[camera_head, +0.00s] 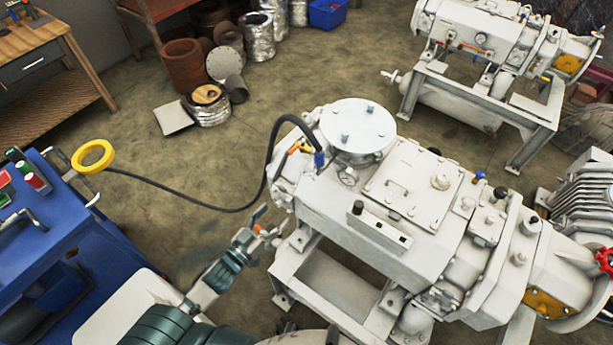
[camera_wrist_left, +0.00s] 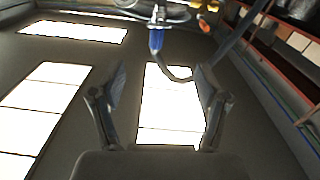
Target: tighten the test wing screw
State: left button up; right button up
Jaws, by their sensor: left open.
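The white screw vacuum pump (camera_head: 335,205) stands on its frame in the middle of the head view. At its left end are an orange handle (camera_head: 293,148) and a blue fitting (camera_head: 319,158) with a black hose. I cannot single out the test wing screw. My left gripper (camera_head: 271,222) is by the lower left end of the pump; contact cannot be told. In the left wrist view its fingers (camera_wrist_left: 160,85) are spread, with nothing held between them. The blue fitting (camera_wrist_left: 155,40) shows above and beyond them. My right gripper is not in view.
A blue cart (camera_head: 65,240) stands at the left, with a yellow ring (camera_head: 92,156) beside it. The black hose (camera_head: 190,203) hangs between ring and pump. A second pump (camera_head: 485,75) stands at the upper right. Open floor (camera_head: 180,235) lies between cart and pump.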

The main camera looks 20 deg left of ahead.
aim_at(308, 177)
pick_arm(q)
jog(key=x, duration=1.6)
jog(key=shift+w+p, duration=0.25)
jog(key=shift+p, duration=0.15)
jog(key=shift+d, duration=0.35)
jog(key=c, duration=1.2)
jog(key=shift+a, duration=0.2)
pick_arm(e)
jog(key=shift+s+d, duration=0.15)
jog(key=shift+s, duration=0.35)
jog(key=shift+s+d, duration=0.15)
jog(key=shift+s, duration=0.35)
